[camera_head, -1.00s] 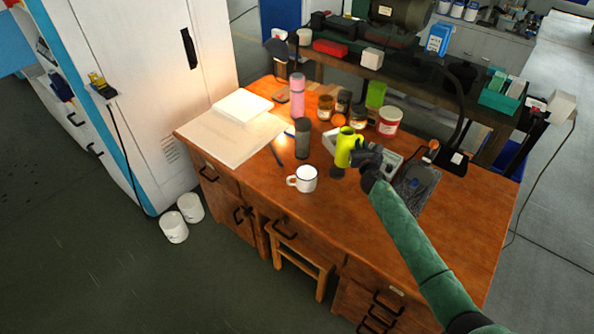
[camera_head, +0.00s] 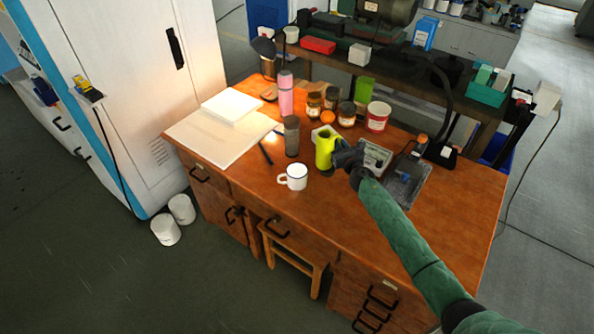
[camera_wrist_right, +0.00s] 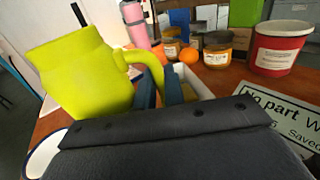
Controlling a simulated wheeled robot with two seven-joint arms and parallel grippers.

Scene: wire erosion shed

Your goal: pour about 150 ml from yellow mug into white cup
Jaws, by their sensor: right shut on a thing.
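The yellow mug (camera_head: 324,149) is tall and yellow-green, raised above the wooden desk. My right gripper (camera_head: 341,155) is shut on its handle, on the mug's right side. In the right wrist view the mug (camera_wrist_right: 82,75) leans to the left, with the blue fingers (camera_wrist_right: 158,92) at its handle; its contents are hidden. The white cup (camera_head: 295,177), with a dark rim, stands upright on the desk to the left of and nearer than the mug. Part of its rim shows in the right wrist view (camera_wrist_right: 42,155) below the mug. My left gripper is not in view.
A grey tumbler (camera_head: 291,138) and a pink bottle (camera_head: 286,95) stand behind the cup. Several jars, an orange (camera_head: 327,117) and a red tub (camera_head: 377,117) stand further back. A dark tray (camera_head: 407,180) lies right of the gripper. The desk in front of the cup is clear.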

